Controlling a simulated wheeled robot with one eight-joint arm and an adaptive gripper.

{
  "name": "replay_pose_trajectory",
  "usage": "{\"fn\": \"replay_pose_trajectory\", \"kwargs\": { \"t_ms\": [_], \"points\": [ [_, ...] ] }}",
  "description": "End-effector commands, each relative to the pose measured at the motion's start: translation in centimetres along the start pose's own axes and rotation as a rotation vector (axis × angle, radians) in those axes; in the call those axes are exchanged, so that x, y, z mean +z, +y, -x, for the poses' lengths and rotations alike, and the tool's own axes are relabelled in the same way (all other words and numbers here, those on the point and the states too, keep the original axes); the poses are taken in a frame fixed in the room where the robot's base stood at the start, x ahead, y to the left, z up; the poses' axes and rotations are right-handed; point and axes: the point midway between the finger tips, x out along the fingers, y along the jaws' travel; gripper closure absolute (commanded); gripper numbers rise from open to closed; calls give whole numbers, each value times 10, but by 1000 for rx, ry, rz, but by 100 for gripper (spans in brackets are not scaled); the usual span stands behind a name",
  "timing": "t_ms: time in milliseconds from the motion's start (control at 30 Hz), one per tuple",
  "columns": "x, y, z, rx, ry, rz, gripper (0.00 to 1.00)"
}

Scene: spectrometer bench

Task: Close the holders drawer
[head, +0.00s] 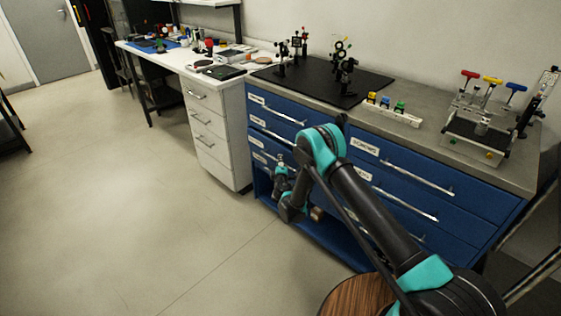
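The blue drawer cabinet (480,197) stands under the grey bench top, with labelled drawers in a left and a right column. The labels are too small to read surely, so I cannot tell which is the holders drawer. The upper right drawer (425,172) and upper left drawer (275,108) look flush with the front. My gripper (281,163) is in front of the lower left drawers, small and partly merged with my wrist. I cannot tell whether its fingers are open or touching a drawer. My arm hides much of the lower middle of the cabinet.
On the bench are a black breadboard (320,82) with optical mounts, a white strip (392,111) with coloured items, and a device with coloured knobs (478,130). A white drawer unit (215,130) stands left of the cabinet. The floor (130,200) at left is clear.

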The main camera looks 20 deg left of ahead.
Motion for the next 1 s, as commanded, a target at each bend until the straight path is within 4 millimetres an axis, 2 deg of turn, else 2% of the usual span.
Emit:
{"fn": "replay_pose_trajectory", "kwargs": {
  "t_ms": [133,367,767,1000],
  "points": [
    [0,0,0,0,0,0,72],
    [0,0,0,0,0,0,100],
    [1,0,0,0,-1,0,100],
    [18,5,-18,0,-2,-1,100]
  ]
}}
